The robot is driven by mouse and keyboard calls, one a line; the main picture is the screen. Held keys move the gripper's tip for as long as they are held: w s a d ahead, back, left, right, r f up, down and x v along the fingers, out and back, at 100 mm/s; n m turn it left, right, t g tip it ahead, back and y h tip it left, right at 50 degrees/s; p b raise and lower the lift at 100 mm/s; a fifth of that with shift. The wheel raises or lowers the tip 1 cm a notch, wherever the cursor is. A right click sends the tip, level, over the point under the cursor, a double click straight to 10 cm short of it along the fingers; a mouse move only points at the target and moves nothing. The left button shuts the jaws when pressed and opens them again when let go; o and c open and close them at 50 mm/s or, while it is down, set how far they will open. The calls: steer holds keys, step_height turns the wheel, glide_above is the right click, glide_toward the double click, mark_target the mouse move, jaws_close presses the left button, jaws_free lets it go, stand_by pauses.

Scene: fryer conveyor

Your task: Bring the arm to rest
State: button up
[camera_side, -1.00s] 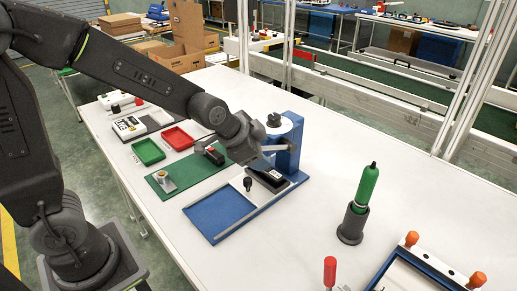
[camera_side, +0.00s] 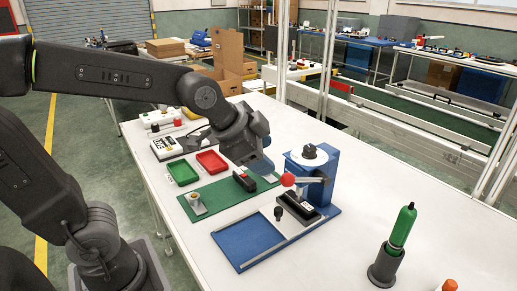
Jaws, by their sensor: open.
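My arm reaches in from the left, and my gripper (camera_side: 262,167) points down over the far edge of the green mat (camera_side: 232,195). It is open and seems empty, though its fingers are partly hidden behind the wrist. It is apart from the blue fixture (camera_side: 322,180) to its right. A black block with a pale label (camera_side: 298,208) lies in the fixture below a lever with a red ball (camera_side: 287,180). A black-and-red piece (camera_side: 244,181) and a small metal holder with a yellowish top (camera_side: 195,202) are on the green mat.
A green tray (camera_side: 183,172) and a red tray (camera_side: 211,161) lie left of my gripper. The white table (camera_side: 350,235) is clear between fixture and bottle.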

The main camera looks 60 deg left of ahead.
steer(key=shift+s+r, duration=0.35)
steer(key=shift+r, duration=0.05)
steer(key=s+a+f+n+g, duration=0.1)
steer(key=s+n, duration=0.2)
steer(key=s, duration=0.2)
steer(key=s+a+f+n+g, duration=0.1)
steer(key=s+f+n, duration=0.1)
steer(key=s+n, duration=0.2)
steer(key=shift+s+a+f+y, duration=0.25)
steer(key=shift+s+a+y, duration=0.15)
steer(key=shift+s, duration=0.6)
steer(key=shift+d, duration=0.1)
steer(key=shift+c, duration=0.4)
